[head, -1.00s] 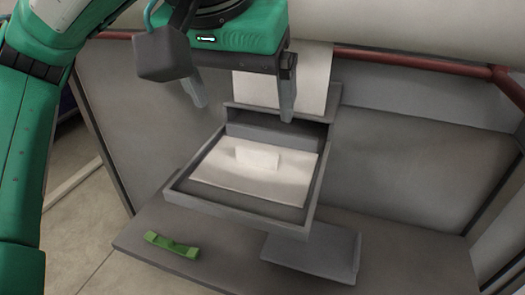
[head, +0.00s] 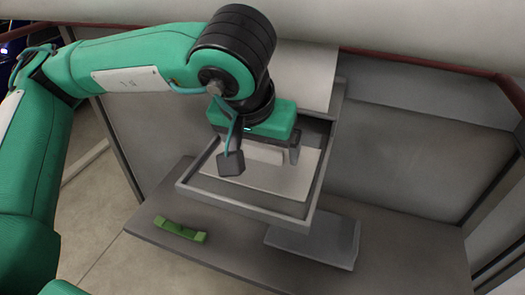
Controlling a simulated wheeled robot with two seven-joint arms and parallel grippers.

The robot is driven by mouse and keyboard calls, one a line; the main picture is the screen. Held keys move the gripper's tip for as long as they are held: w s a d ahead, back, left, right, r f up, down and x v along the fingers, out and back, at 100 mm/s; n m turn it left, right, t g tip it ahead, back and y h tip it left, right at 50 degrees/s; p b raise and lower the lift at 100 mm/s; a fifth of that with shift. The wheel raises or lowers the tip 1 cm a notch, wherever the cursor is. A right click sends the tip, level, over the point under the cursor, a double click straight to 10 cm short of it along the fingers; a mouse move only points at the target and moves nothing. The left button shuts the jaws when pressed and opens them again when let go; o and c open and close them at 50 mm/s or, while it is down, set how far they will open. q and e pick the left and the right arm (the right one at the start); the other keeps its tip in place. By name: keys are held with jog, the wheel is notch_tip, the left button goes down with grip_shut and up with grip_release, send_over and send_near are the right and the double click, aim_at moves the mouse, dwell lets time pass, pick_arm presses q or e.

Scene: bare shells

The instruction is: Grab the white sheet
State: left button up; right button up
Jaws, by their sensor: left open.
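A white sheet (head: 285,182) lies flat in the open grey drawer (head: 240,206). A small white block (head: 266,155) lies on it, partly covered by my gripper. My left gripper (head: 261,163) is open and points down over the back part of the sheet. Its right finger shows just above the sheet. Its left finger is mostly hidden behind the dark camera block. I cannot tell whether the fingers touch the sheet or the block. A second white sheet or panel (head: 306,72) stands tilted behind the drawer, partly behind my arm. My right gripper is out of view.
A green bracket-like piece (head: 180,229) lies on the grey table (head: 225,252) at front left. A grey flat ledge (head: 312,240) sits in front of the drawer. The drawer's raised walls surround the sheet. Grey panels and a red rail (head: 430,64) stand behind. The table's right part is clear.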

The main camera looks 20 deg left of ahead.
pick_arm(q)
jog(key=c, duration=1.1)
jog(key=shift+o, duration=0.2)
